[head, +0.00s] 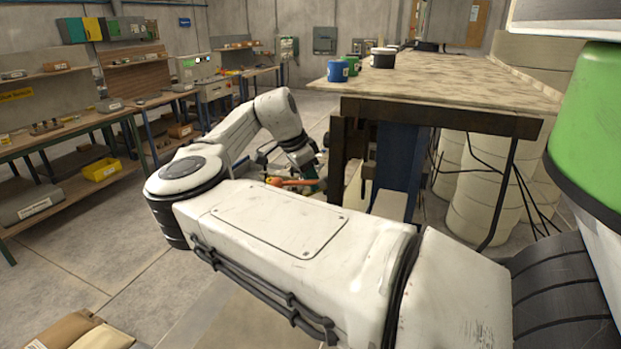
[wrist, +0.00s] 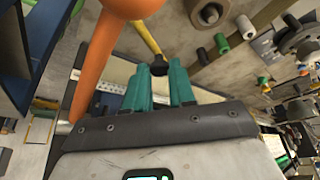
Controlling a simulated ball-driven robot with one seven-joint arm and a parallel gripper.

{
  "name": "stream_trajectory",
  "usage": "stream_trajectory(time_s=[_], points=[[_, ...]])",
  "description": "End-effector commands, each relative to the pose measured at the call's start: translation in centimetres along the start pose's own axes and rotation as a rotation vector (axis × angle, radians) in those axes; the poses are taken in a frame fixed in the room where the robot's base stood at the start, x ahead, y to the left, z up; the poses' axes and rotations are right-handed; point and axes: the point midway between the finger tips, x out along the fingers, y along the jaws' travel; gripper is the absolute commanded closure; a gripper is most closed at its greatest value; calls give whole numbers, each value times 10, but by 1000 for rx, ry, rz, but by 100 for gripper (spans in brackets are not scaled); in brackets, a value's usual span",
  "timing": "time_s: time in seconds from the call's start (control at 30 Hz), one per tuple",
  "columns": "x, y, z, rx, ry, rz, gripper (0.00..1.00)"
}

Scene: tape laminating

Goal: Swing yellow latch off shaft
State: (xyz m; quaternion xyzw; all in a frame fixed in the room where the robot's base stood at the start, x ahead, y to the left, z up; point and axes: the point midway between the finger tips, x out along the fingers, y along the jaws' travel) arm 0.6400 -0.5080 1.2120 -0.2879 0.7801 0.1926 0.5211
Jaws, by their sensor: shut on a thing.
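The yellow latch (wrist: 147,38) is a slim yellow bar ahead of my gripper in the wrist view. Its black end (wrist: 160,66) lies between the teal fingertips. My gripper (wrist: 166,72) is shut on that black end; the fingers stand a little apart around it. In the head view my gripper (head: 308,172) is small and partly hidden by my arm, beside the machine under the table. I cannot make out the latch there. I cannot tell for certain which part is the shaft, or how the latch sits on it.
A thick orange lever (wrist: 92,70) crosses close on the left of the wrist view; it also shows in the head view (head: 300,182). The table (head: 450,85) stands right of my gripper.

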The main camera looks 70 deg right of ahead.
Motion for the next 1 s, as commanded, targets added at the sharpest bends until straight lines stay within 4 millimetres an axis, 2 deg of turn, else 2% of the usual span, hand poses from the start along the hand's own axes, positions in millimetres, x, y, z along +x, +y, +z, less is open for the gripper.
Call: stream_trajectory(time_s=[0.27,0.63,0.97,1.0], points=[[0,2,-3,52,5,19,100],[0,8,-2,223,2,92,100],[0,9,-2,242,2,99,100],[0,9,-2,242,2,99,75]])
